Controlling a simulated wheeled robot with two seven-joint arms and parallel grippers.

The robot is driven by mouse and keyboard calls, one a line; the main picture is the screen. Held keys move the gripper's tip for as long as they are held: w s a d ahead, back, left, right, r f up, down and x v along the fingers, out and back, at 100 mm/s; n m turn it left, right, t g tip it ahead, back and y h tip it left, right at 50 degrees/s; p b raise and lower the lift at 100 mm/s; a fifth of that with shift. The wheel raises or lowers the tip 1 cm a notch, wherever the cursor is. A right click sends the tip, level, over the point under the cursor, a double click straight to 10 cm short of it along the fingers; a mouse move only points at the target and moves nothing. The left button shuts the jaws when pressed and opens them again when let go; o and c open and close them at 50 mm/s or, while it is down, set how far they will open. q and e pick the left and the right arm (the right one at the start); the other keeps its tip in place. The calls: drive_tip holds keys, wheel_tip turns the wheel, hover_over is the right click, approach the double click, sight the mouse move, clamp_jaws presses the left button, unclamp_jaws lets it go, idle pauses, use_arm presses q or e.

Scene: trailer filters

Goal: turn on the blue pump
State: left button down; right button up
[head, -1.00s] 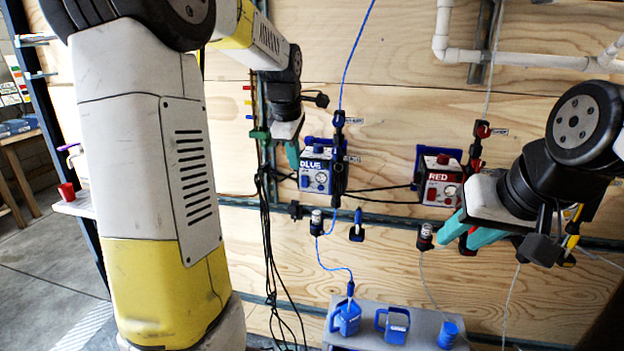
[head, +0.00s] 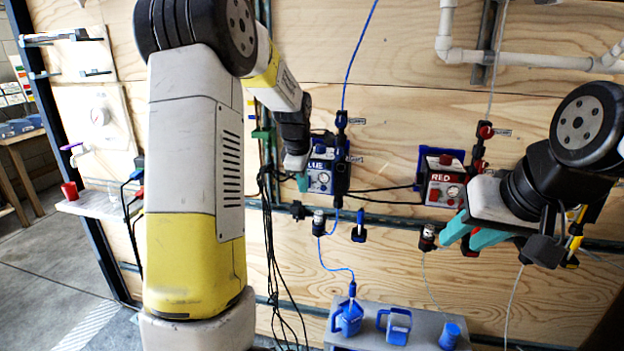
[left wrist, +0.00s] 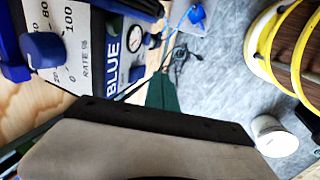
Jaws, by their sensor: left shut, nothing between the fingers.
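The blue pump (head: 326,172) is a box on the plywood wall, with a pale front, a small gauge and knobs. In the left wrist view the blue pump (left wrist: 112,48) shows its BLUE label, a gauge (left wrist: 151,41), a blue rate knob (left wrist: 42,48) and a smaller blue knob (left wrist: 137,73). My left gripper (head: 302,183) is at the pump's left side, partly covering its front. Its teal fingers (left wrist: 162,93) are shut and empty, close to the pump; contact cannot be told.
The red pump (head: 442,186) hangs to the right of the blue one. Black cables (head: 268,230) hang left of the blue pump. Blue jugs (head: 347,317) stand on a grey shelf (head: 425,321) below. White pipes (head: 520,60) run along the upper right.

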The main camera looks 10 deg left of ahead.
use_arm(q)
drive_tip(key=shift+w+f, duration=0.1)
drive_tip(key=shift+w, duration=0.75)
drive_tip(key=shift+w+f, duration=0.1)
drive_tip(key=shift+w, duration=0.1)
drive_tip(key=shift+r, duration=0.85)
